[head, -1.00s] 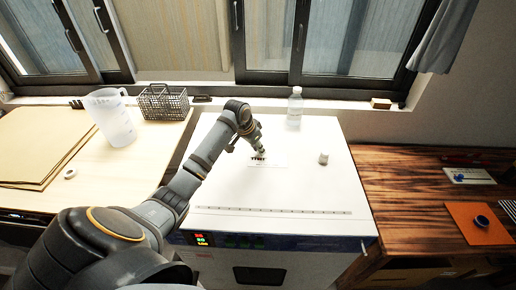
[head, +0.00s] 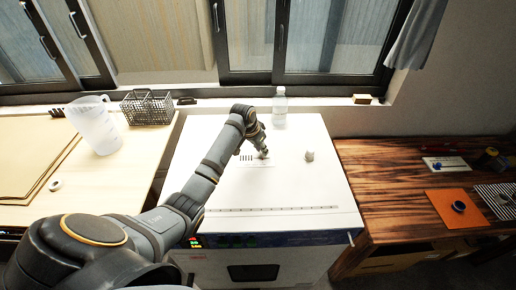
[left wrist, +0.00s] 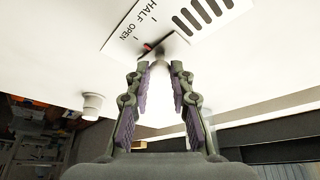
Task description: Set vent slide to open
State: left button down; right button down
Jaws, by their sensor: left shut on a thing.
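The vent slide plate (left wrist: 122,33) is a white strip with dark slots and the words HALF and OPEN, on the oven's white top. In the head view the vent slots (head: 246,157) show just left of my left gripper (head: 263,155). In the left wrist view my left gripper (left wrist: 161,65) is shut on the slide's small knob (left wrist: 174,46), which its fingertips partly hide. A red pointer (left wrist: 147,47) beside the knob lies close to the tick by OPEN; the exact alignment is hard to tell. My right gripper is not in view.
On the oven top (head: 215,190) stand a white knob (head: 309,155) and, at the back, a clear bottle (head: 280,101). A jug (head: 95,128) and a wire basket (head: 147,108) stand on the left table. The wooden bench (head: 385,185) is at right.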

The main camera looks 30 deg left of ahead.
pick_arm(q)
jog(key=c, duration=1.4)
grip_release()
jog(key=shift+d, duration=0.2)
jog(key=shift+o, duration=1.2)
jog(key=shift+w+d, duration=0.15)
jog(key=shift+a+r, duration=0.15)
jog(key=shift+a, duration=0.05)
jog(key=d+v, duration=0.1)
jog(key=v, duration=1)
jog(key=shift+s+a+r, duration=0.3)
jog(key=shift+a, duration=0.15)
